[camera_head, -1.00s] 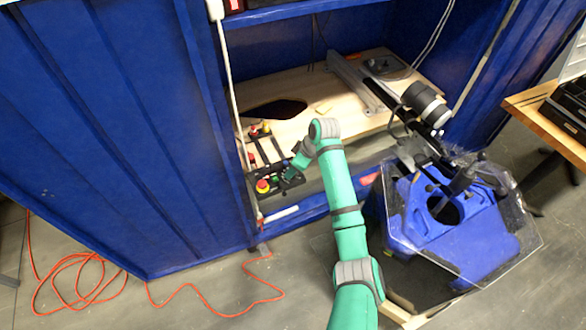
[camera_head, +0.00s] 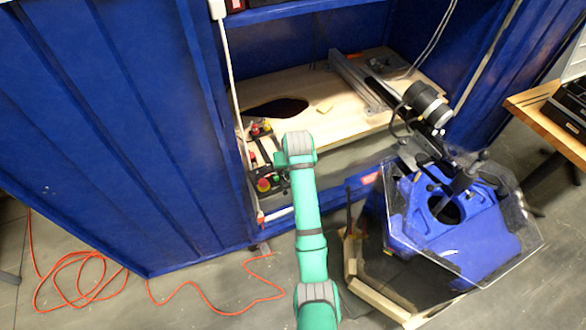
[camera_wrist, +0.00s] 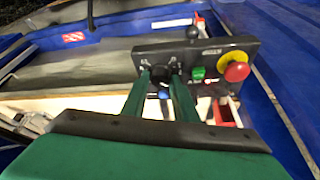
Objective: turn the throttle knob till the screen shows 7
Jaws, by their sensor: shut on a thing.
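The black control panel (camera_wrist: 222,53) fills the middle of the wrist view; it also shows in the head view (camera_head: 273,191), partly behind my arm. The dark throttle knob (camera_wrist: 160,76) is on the panel's left part, with small white marks around it. My gripper (camera_wrist: 160,82) has its two green fingers on either side of the knob and is shut on it. The fingers hide the knob's sides. In the head view my arm hides the gripper and knob.
A red mushroom button on a yellow base (camera_wrist: 236,71) is at the panel's right end. A black ball-topped lever (camera_wrist: 192,34) stands behind the panel.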

